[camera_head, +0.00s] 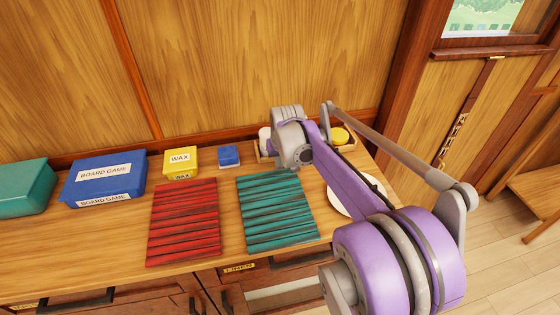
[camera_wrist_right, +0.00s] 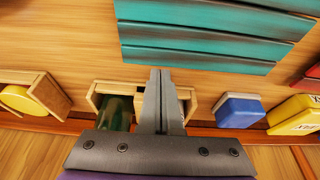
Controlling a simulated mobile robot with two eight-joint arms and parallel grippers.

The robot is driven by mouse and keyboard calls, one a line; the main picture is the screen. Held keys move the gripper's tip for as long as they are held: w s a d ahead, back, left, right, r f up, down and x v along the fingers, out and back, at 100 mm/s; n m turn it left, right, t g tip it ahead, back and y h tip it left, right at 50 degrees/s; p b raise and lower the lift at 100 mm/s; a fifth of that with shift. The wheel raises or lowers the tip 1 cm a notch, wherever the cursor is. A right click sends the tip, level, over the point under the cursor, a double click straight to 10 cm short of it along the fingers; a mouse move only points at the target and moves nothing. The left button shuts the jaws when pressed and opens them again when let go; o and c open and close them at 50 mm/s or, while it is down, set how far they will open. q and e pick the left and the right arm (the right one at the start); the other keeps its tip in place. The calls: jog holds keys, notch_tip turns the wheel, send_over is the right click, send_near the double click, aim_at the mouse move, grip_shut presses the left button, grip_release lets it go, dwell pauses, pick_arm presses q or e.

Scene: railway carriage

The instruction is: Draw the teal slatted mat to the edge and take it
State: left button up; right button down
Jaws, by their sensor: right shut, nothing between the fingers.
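The teal slatted mat (camera_head: 277,214) lies flat on the wooden counter, its near end close to the front edge. Its slats also show at the top of the right wrist view (camera_wrist_right: 200,40). My right gripper (camera_head: 287,168) is at the mat's far end, and my arm's links partly hide this area. In the right wrist view the right gripper (camera_wrist_right: 160,74) has its fingers together with nothing between them, and the tips appear just short of the mat's far edge. My left gripper is not in view.
A red slatted mat (camera_head: 184,222) lies left of the teal one. A white plate (camera_head: 340,203) is on the right, partly behind my arm. Along the back stand a blue box (camera_head: 229,155), a yellow wax box (camera_head: 181,160), a board game box (camera_head: 103,180) and a wooden tray (camera_head: 262,153).

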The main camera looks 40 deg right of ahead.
aim_at(282, 176)
jog(key=shift+s+a+p, duration=0.15)
jog(key=shift+s+a, duration=0.2)
jog(key=shift+s, duration=0.3)
jog(key=shift+s+a+p, duration=0.15)
jog(key=shift+s+a, duration=0.25)
jog(key=shift+s, duration=0.3)
jog(key=shift+s+a+p, duration=0.15)
jog(key=shift+s+a, duration=0.2)
jog(key=shift+s, duration=0.3)
jog(key=shift+r, duration=0.15)
